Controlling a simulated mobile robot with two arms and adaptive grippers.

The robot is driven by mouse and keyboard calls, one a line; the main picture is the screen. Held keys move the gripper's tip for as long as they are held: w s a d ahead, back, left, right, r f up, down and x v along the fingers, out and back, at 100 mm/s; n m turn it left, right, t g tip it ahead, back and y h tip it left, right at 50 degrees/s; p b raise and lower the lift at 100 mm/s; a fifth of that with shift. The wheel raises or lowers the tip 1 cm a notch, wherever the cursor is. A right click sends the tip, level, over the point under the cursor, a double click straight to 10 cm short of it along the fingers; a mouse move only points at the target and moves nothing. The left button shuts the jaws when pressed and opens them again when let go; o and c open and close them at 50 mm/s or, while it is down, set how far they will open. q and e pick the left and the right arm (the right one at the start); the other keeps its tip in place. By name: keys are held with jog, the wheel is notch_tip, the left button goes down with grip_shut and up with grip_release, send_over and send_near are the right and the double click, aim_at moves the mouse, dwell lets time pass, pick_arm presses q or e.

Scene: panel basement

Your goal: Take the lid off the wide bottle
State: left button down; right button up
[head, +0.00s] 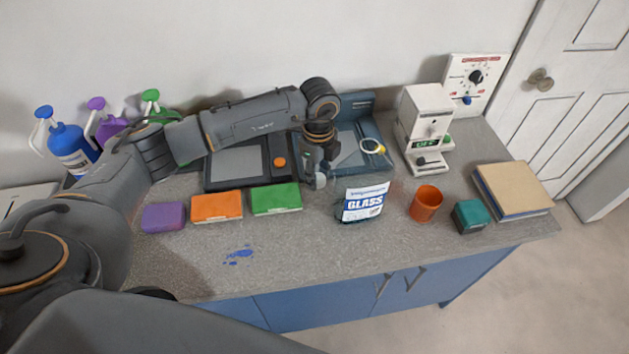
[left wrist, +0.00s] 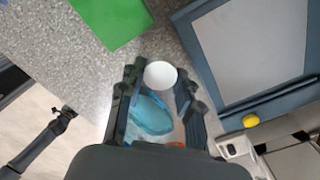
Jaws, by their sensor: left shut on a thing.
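The wide bottle (head: 363,205) stands on the grey counter with a white and blue "GLASS" label facing front. In the left wrist view its clear blue body (left wrist: 150,115) shows beyond the fingers. My left gripper (head: 319,180) is to the left of and above the bottle, pointing down. It is shut on the white round lid (left wrist: 160,75), which sits between the fingertips. The lid appears apart from the bottle, offset to the side of it.
Purple (head: 163,217), orange (head: 217,206) and green (head: 276,198) blocks lie left of the bottle. An orange cup (head: 426,203), teal box (head: 471,216) and books (head: 512,190) are to the right. Spray bottles (head: 72,150) stand back left. The front counter is mostly clear, with a blue stain (head: 239,256).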

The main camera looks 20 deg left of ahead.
aim_at(318, 178)
pick_arm(q)
notch_tip(318, 178, down, 4)
jog(key=shift+r+p, duration=0.1)
jog(key=shift+p, duration=0.4)
jog(key=shift+f, duration=0.25)
jog(key=shift+f, duration=0.1)
jog(key=c, duration=1.4)
grip_release()
jog(key=shift+f, duration=0.1)
jog(key=shift+o, duration=1.1)
